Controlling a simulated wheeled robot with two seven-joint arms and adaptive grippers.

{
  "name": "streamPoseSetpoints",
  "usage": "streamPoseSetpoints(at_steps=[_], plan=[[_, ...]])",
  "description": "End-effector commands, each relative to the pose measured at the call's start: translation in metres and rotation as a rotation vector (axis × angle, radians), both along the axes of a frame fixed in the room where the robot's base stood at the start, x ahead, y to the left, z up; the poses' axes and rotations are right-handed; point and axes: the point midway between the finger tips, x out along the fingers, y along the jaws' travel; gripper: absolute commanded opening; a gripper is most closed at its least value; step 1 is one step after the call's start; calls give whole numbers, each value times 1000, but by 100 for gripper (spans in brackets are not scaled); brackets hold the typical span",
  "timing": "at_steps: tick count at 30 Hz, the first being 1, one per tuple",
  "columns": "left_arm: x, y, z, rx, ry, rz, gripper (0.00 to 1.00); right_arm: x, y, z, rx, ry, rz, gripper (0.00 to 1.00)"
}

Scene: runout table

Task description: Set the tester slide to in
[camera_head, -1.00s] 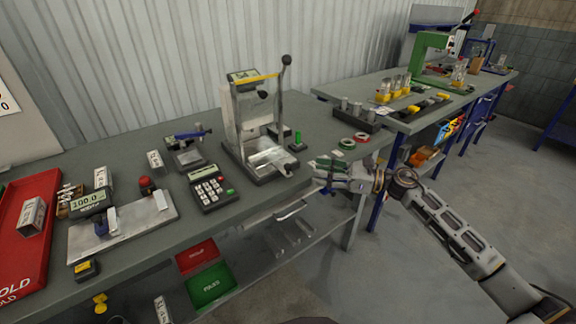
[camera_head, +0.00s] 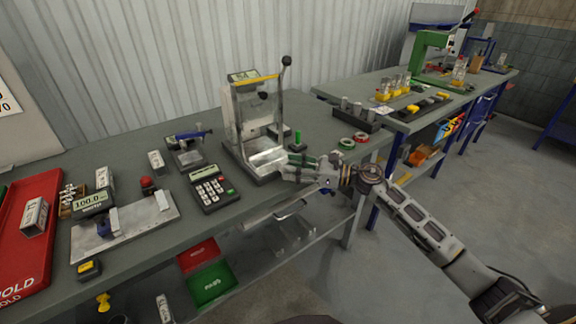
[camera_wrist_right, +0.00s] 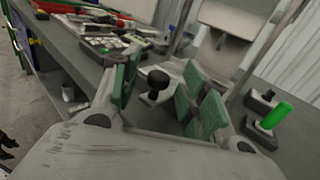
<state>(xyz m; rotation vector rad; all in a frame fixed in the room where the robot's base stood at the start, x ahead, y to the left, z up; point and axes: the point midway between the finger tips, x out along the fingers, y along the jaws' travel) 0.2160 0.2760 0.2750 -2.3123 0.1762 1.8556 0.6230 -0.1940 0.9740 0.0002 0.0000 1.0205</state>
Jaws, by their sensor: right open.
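The tester (camera_head: 240,110) stands near the right end of the near bench, a grey frame with a clear front, a yellow bar and a tall black-knobbed lever. Its bright metal slide (camera_head: 264,158) lies low at the front, over the dark base. In the right wrist view, the slide's black knob (camera_wrist_right: 158,78) shows between my finger pads. My right gripper (camera_head: 299,164) is open at the tester's front right corner, with green pads either side of the knob. It also shows in the wrist view (camera_wrist_right: 165,88). I cannot tell whether a pad touches the knob. My left gripper is out of view.
A green button post (camera_head: 298,139) stands close right of the tester; it also shows in the wrist view (camera_wrist_right: 276,115). A keypad unit (camera_head: 212,186) sits to the left. Tape rings (camera_head: 352,141) lie near the bench's right end. The floor at right is clear.

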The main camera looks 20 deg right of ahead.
Motion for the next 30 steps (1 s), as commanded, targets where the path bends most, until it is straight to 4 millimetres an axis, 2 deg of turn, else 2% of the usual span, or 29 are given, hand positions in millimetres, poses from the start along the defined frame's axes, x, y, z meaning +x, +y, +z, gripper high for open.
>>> streamPoseSetpoints(at_steps=[6, 19, 27, 29, 30], plan=[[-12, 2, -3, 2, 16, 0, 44, 7, 12, 1, 1, -1, 0, 44], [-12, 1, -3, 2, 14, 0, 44, 9, 15, 0, 0, 0, 0, 43], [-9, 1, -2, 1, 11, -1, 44, 9, 15, 0, 0, 0, 0, 8], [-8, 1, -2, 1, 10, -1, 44, 9, 15, 0, 0, 0, 0, 0], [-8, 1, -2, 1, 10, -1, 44, 9, 15, 0, 0, 0, 0, 0]])
